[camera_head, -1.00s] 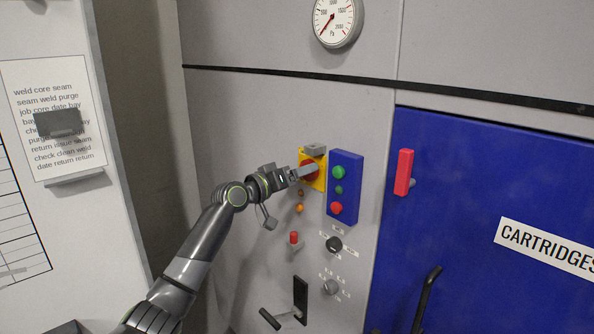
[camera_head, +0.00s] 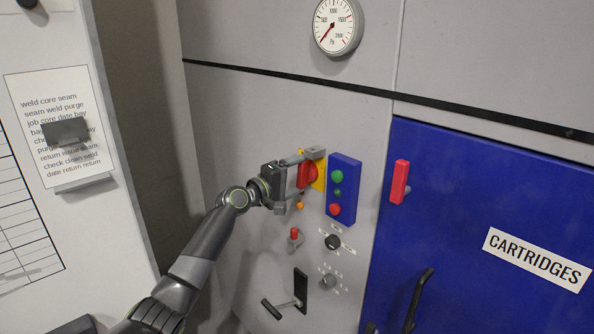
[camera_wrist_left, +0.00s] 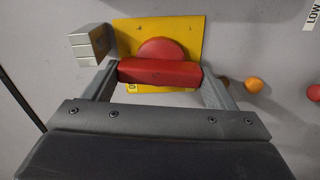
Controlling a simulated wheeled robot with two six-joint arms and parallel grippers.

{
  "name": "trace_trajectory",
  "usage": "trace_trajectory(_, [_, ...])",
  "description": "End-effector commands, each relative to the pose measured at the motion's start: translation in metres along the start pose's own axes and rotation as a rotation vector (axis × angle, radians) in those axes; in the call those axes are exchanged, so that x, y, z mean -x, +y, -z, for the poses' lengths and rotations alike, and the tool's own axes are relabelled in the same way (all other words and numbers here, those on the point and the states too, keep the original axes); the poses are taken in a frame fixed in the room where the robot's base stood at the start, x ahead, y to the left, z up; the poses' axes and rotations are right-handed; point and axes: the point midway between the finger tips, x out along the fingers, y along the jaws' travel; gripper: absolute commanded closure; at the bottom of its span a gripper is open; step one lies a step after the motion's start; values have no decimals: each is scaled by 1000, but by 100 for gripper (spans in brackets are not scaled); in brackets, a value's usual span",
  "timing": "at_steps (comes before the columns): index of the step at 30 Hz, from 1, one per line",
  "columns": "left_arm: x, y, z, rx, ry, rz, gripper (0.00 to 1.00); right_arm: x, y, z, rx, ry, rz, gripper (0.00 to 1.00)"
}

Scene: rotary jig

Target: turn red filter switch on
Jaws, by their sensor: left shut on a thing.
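The red filter switch (camera_head: 305,174) is a red bar handle on a round red base over a yellow plate (camera_head: 319,172) on the grey panel. In the head view the bar looks roughly upright. My left gripper (camera_head: 302,176) is shut on this handle, one finger above it and one below. In the left wrist view the red handle (camera_wrist_left: 160,73) spans between the two fingers, with the yellow plate (camera_wrist_left: 188,32) behind. A label at the plate's edge is partly hidden by the handle.
A grey block (camera_head: 315,153) sticks out at the plate's top corner. A blue button box (camera_head: 344,190) stands close on the right. A blue cartridges door (camera_head: 470,220) is further right.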

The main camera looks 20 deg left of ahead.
Motion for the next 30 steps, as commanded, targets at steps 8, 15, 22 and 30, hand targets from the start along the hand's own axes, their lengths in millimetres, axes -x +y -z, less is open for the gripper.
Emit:
trace_trajectory(8, [0, 1, 0, 113, 1, 0, 45, 10, 1, 1, 0, 0, 0, 100])
trace_trajectory(15, [0, 0, 0, 144, 1, 0, 45, 11, 1, 1, 0, 0, 0, 100])
trace_trajectory(22, [0, 0, 0, 148, 1, 0, 45, 11, 1, 1, 0, 0, 0, 100])
trace_trajectory(30, [0, 0, 0, 148, 1, 0, 4, 11, 1, 1, 0, 0, 0, 100])
